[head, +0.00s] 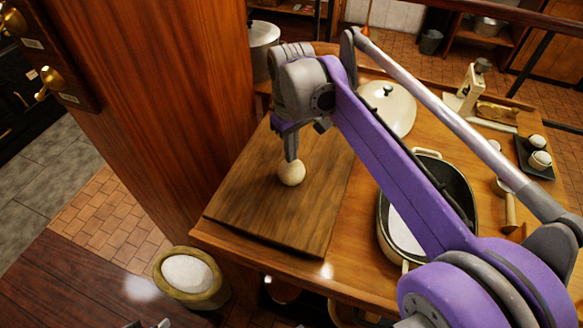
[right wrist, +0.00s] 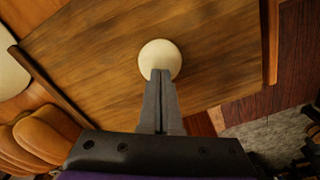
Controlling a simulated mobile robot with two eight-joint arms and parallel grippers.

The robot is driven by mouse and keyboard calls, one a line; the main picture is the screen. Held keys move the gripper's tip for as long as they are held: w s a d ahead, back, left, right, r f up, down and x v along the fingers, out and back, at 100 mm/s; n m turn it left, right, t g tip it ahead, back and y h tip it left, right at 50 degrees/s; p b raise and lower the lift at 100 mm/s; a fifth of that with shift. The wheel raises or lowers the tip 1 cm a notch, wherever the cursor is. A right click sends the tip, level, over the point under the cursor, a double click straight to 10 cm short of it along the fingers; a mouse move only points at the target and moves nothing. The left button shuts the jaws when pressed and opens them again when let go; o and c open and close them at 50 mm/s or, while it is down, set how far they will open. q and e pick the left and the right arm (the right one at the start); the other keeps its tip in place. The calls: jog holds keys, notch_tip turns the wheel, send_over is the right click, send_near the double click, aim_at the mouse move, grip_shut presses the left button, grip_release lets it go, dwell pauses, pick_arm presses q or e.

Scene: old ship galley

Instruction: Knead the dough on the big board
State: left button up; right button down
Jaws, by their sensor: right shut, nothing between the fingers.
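The dough (head: 291,174) is a small pale ball on the big board (head: 300,225), a dark wooden slab at the table's left end. My right gripper (head: 291,157) points down at the dough with its fingers together and nothing between them. Its tips are at the dough's top and seem to touch it. In the right wrist view the dough (right wrist: 160,57) lies just beyond the closed fingertips (right wrist: 160,76), on bare board (right wrist: 230,60). Small grey parts at the bottom edge of the head view may be my left gripper (head: 150,324); its state does not show.
A large oval pot (head: 462,190) stands right of the board, behind my right arm. A pale lid (head: 388,108) lies behind it. A dark tray with cups (head: 537,170) is at the far right. A wooden post (head: 160,100) rises left of the board. A tub of white stuff (head: 186,273) stands below.

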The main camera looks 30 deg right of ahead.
dwell(0.7)
jog(key=shift+f+b, duration=0.3)
jog(key=shift+f, duration=0.15)
jog(key=shift+f, duration=0.15)
dwell(0.5)
jog(key=shift+r+p, duration=0.6)
jog(key=shift+p, duration=0.05)
jog(key=shift+r, duration=0.1)
notch_tip(320, 180, up, 6)
jog(key=p, duration=0.4)
jog(key=shift+p, duration=0.3)
